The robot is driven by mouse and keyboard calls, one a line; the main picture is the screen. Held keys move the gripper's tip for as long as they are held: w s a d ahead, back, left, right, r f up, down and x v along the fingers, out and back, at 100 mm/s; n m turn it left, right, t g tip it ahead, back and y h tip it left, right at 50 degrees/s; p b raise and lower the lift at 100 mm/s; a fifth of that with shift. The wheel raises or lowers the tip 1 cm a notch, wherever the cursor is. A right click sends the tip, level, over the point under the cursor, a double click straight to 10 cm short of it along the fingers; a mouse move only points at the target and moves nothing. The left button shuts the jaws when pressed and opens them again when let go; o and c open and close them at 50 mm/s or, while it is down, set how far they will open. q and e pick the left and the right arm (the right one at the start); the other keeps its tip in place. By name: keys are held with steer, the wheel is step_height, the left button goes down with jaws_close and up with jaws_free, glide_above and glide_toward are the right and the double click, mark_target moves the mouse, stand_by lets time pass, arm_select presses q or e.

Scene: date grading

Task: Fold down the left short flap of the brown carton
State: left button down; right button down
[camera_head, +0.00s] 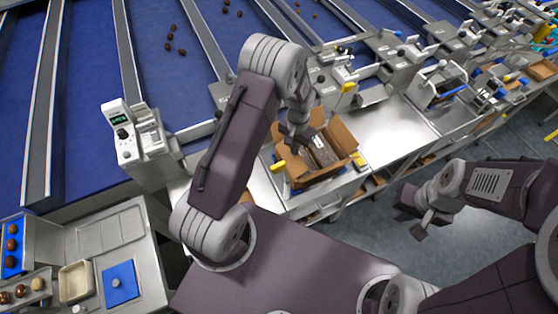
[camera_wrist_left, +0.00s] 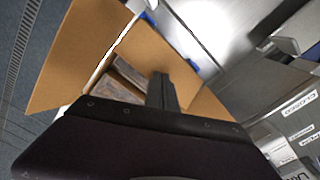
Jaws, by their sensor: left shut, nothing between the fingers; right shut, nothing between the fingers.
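The brown carton (camera_head: 343,137) stands open on the steel bench, its flaps spread outward. Dark packed contents (camera_head: 322,152) show inside it. My left gripper (camera_head: 300,141) is shut and empty, over the carton's left part. In the left wrist view, my shut fingers (camera_wrist_left: 161,90) reach over the carton opening, with one broad cardboard flap (camera_wrist_left: 72,52) standing at the left and another flap (camera_wrist_left: 208,112) at the right. I cannot tell whether the fingers touch cardboard. My right gripper (camera_head: 422,228) is shut and empty, low over the floor, apart from the carton.
The steel bench (camera_head: 398,130) is clear right of the carton. Metal chute units (camera_head: 335,82) stand close behind it. A weighing or control unit (camera_head: 123,130) stands left. A tray with a blue pad (camera_head: 120,282) lies at lower left.

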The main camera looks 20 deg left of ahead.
arm_select(q)
steer(key=shift+f, duration=0.1)
steer(key=shift+f+b, duration=1.4)
steer(key=shift+f, duration=0.35)
step_height(320, 180, up, 11)
steer(key=p, duration=0.8)
steer(key=shift+p, duration=0.3)
